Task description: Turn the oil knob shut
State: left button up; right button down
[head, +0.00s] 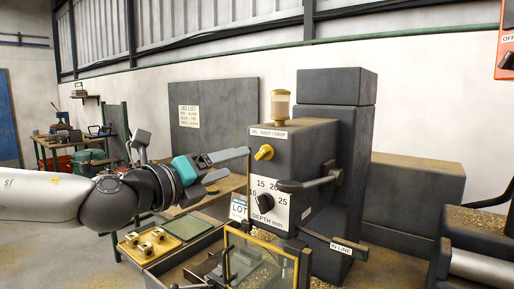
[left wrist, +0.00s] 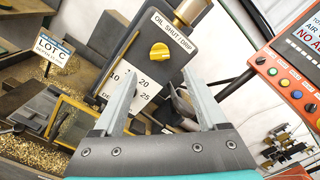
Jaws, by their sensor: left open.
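The yellow oil knob (head: 264,152) is on the front of the dark drilling machine, under a label reading oil shut / drip (head: 269,132) and below the oil cup (head: 280,105). The knob (left wrist: 159,51) also shows in the left wrist view, ahead of the fingers and apart from them. My left gripper (head: 232,163) is open and empty, to the left of the knob in the head view. In the left wrist view its two fingers (left wrist: 162,98) are spread wide, with the knob's panel beyond them. My right gripper is not in view.
Below the knob are a black depth dial (head: 265,203) and a dark lever handle (head: 310,184). A yellow-framed clear guard (head: 250,262) stands lower down. A tray with brass parts (head: 146,246) lies at left. A red control panel (left wrist: 297,70) is at right.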

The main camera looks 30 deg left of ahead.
aim_at(259, 155)
pick_arm(q)
jog(key=w+p, duration=0.2)
jog(key=w, duration=0.2)
jog(key=shift+w+d+r+p, duration=0.1)
jog(key=shift+w+d+p, duration=0.1)
jog(key=shift+p, duration=0.15)
jog(key=w+p, duration=0.3)
jog(key=shift+w+r, duration=0.1)
jog(key=shift+w+d+p, duration=0.15)
jog(key=shift+w+p, duration=0.35)
jog(key=shift+w, duration=0.35)
jog(key=shift+f, duration=0.2)
grip_shut()
